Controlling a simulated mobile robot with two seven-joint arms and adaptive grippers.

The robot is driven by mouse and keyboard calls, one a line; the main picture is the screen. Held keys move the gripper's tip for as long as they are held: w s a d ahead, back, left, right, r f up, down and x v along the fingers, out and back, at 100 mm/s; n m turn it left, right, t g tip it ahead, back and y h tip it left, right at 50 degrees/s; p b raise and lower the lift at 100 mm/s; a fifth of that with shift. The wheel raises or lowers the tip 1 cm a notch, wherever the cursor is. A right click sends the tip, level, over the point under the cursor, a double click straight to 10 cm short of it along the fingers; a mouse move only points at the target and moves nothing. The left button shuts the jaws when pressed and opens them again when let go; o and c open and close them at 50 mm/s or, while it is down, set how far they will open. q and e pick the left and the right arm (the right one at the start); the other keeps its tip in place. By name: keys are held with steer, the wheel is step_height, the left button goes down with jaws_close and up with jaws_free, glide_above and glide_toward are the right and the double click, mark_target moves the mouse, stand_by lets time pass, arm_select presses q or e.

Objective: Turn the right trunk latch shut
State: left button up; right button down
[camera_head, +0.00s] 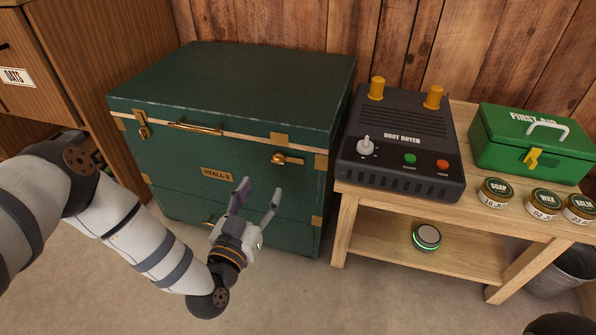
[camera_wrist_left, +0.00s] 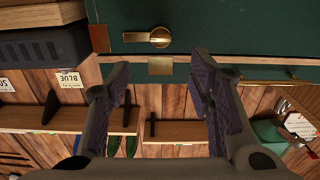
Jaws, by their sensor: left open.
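The green trunk (camera_head: 230,95) stands against the plank wall with its lid down. Its right latch (camera_head: 288,159) is a brass lever on the front, upper right, lying about level. In the left wrist view the latch (camera_wrist_left: 148,37) shows at the top, its lever pointing left from a round knob. The left latch (camera_head: 143,125) hangs roughly upright. My left gripper (camera_head: 260,188) is open and empty, below and left of the right latch and apart from it. In the wrist view its fingers (camera_wrist_left: 162,72) are spread either side below the latch. My right gripper is not in view.
A wooden bench (camera_head: 345,205) stands right of the trunk. It holds a boot dryer (camera_head: 400,135), a green first aid box (camera_head: 530,145) and several tins (camera_head: 497,192). A round device (camera_head: 427,237) sits on its lower shelf. A wooden cabinet (camera_head: 80,50) stands left.

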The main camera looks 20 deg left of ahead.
mark_target(277, 161)
arm_select(q)
steer(key=w+b, duration=0.1)
steer(key=w, duration=0.2)
steer(key=w+b, duration=0.1)
steer(key=w, duration=0.2)
steer(key=w+b, duration=0.1)
steer(key=w, duration=0.2)
steer(key=shift+w+f, duration=0.2)
steer(key=shift+f, duration=0.05)
steer(key=shift+w+d+r, duration=0.1)
steer(key=shift+w+r, duration=0.1)
steer(key=shift+w, duration=0.35)
steer(key=c, duration=1.1)
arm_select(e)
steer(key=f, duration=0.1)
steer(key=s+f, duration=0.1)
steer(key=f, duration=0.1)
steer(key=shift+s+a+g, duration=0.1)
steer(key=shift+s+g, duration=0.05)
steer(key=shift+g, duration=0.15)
